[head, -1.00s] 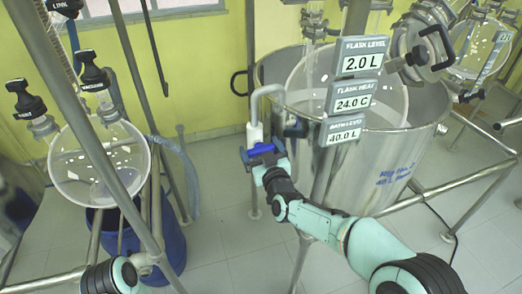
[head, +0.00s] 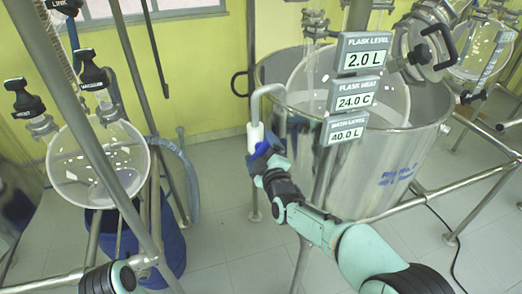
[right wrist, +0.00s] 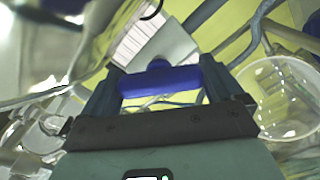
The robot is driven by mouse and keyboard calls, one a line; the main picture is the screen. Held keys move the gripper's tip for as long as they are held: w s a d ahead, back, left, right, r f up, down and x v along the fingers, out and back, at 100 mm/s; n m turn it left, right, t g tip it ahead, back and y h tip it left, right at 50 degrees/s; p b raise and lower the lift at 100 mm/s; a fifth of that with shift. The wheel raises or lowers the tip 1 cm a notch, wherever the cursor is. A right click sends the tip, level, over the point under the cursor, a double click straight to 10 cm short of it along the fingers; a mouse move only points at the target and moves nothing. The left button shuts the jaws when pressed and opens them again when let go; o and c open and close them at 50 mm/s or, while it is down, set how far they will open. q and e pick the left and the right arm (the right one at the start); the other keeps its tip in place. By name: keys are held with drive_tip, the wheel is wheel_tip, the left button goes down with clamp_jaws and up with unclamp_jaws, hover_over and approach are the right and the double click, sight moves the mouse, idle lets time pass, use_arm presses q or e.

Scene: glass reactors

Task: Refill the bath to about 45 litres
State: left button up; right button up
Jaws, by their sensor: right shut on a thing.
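The bath is the large steel vessel (head: 390,175) at the right, with a glass flask (head: 385,95) inside it. Its level display (head: 347,129) reads 40.0 L. A grey bent pipe (head: 268,90) with a white body (head: 255,133) stands at the bath's left side and curves over its rim. A blue tap handle (head: 262,147) sits at the pipe's lower end. My right gripper (head: 265,157) is shut on this handle. In the right wrist view the blue handle (right wrist: 160,82) lies across between the two fingers. My left gripper is out of view.
Displays above read flask level 2.0 L (head: 362,58) and flask heat 24.0 C (head: 354,97). A second glass flask (head: 98,170) hangs in a steel frame at the left, over a blue drum (head: 165,245). Tiled floor (head: 225,240) lies open between the stands.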

drive_tip(key=shift+n, duration=0.6)
drive_tip(key=o, duration=0.7)
drive_tip(key=v, duration=1.3)
drive_tip(key=shift+s+d+b, duration=0.1)
drive_tip(key=shift+s+b, duration=0.1)
drive_tip(key=shift+b, duration=0.2)
